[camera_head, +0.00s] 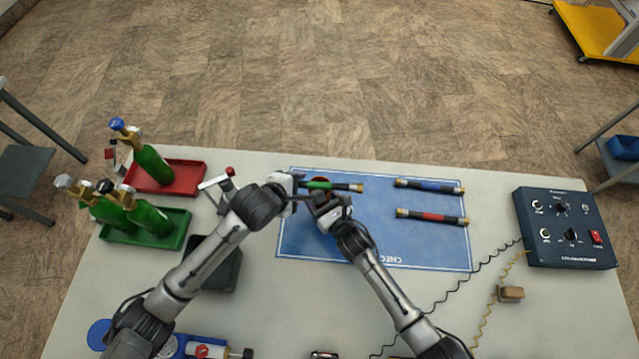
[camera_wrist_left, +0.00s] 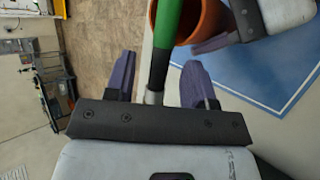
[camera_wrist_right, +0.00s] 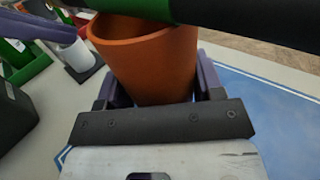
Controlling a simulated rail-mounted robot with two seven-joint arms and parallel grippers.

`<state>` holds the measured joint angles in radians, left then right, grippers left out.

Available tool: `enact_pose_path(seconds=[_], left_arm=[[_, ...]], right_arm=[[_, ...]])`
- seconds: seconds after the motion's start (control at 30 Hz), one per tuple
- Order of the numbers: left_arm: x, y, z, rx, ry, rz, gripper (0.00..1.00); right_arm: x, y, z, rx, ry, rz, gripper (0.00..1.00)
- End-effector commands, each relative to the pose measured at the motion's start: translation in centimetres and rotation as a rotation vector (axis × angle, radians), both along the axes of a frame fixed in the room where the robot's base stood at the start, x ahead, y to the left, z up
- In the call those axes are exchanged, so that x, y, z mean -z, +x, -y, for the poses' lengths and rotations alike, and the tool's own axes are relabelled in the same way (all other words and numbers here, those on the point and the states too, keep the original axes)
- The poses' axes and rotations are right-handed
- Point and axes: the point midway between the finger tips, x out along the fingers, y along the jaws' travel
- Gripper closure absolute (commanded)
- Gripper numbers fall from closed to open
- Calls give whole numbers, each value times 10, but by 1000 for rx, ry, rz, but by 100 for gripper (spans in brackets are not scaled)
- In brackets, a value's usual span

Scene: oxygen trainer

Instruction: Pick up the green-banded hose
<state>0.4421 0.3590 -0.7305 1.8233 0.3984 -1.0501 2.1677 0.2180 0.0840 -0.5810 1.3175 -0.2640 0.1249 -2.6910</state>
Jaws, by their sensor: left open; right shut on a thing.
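The green-banded hose (camera_head: 319,185) is black with a green middle and a brass end, at the upper left of the blue mat. My left gripper (camera_head: 295,186) is open at the hose's left end. In the left wrist view the hose (camera_wrist_left: 168,30) runs between the spread fingers, its silver end near the palm; contact cannot be told. My right gripper (camera_head: 325,203) is shut on an orange cup (camera_wrist_right: 148,60). The cup also shows beside the hose in the left wrist view (camera_wrist_left: 208,22). The hose (camera_wrist_right: 215,10) passes across the cup's top side in the right wrist view.
A blue-banded hose (camera_head: 430,186) and a red-banded hose (camera_head: 432,216) lie on the blue mat (camera_head: 375,244). Green cylinders stand in a red tray (camera_head: 190,180) and a green tray (camera_head: 178,236) at left. A control box (camera_head: 566,228) stands at right.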

Motion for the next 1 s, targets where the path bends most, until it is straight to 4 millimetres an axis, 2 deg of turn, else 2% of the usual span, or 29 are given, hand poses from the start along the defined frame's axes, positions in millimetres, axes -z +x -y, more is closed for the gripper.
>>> enact_pose_path(seconds=[0.3, 0.8, 1.0], left_arm=[[2, 2, 2, 0, 0, 0, 50], [2, 2, 2, 0, 0, 0, 98], [2, 2, 2, 0, -1, 1, 100]], right_arm=[[0, 0, 0, 0, 0, 0, 63], [0, 0, 0, 0, 1, 1, 63], [0, 0, 0, 0, 1, 1, 63]])
